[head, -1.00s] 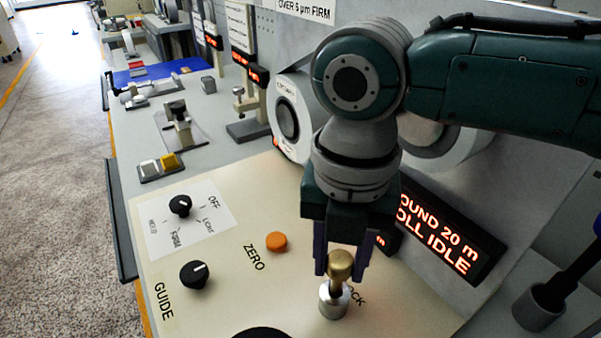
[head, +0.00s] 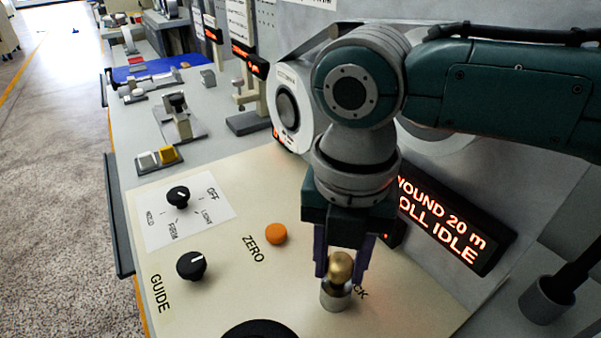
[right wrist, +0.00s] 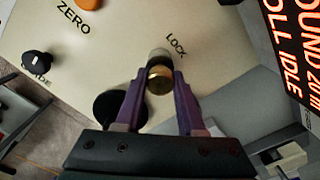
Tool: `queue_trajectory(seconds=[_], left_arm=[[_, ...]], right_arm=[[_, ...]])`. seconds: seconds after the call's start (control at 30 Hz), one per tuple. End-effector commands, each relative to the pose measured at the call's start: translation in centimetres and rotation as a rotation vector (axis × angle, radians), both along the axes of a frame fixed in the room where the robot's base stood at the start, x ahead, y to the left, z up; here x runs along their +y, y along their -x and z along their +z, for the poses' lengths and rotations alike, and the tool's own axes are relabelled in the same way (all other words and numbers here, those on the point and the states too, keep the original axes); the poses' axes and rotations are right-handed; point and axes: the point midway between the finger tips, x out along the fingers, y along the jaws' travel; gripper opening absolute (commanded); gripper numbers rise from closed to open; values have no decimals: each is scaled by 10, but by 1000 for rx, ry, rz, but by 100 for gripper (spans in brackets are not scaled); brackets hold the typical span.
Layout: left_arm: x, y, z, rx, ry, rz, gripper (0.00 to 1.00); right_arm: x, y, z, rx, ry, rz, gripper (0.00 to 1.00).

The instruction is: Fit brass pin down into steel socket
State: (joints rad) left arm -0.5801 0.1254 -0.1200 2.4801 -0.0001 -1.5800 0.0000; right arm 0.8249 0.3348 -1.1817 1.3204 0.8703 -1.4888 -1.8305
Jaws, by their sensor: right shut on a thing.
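The brass pin (head: 341,264) has a round, gold-coloured knob on top. It stands about upright between the fingers of my right gripper (head: 341,276), which is shut on it. The steel socket (head: 335,299) is a short grey cylinder on the cream panel, directly under the pin. The pin's lower part is at the socket's mouth; how deep it sits is hidden by the knob. In the right wrist view the brass knob (right wrist: 159,80) is between the purple fingers, with the grey socket (right wrist: 159,55) just beyond it. My left gripper is not in view.
The cream panel (head: 225,300) carries an orange ZERO button (head: 276,234), a black GUIDE knob (head: 191,265) and a black selector knob (head: 178,196). A lit display (head: 445,225) stands close to the right of the gripper. A black round part is at the panel's front edge.

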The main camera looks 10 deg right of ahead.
Motion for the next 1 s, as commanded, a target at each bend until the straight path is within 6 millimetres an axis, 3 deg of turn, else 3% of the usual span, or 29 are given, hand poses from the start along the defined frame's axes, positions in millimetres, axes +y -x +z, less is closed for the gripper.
queue_trajectory(seconds=[0.17, 0.2, 0.47, 0.77, 1.0], left_arm=[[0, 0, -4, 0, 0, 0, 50], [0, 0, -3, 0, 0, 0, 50], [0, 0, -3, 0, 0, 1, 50], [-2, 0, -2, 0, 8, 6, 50], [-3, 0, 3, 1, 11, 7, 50]], right_arm=[[0, 0, -5, 0, 0, 0, 0], [0, 0, -4, 0, 0, 1, 43], [0, 0, -4, 0, 0, 0, 72], [0, 0, -1, -1, 0, 0, 73], [1, -1, 37, -4, -2, 1, 73]])
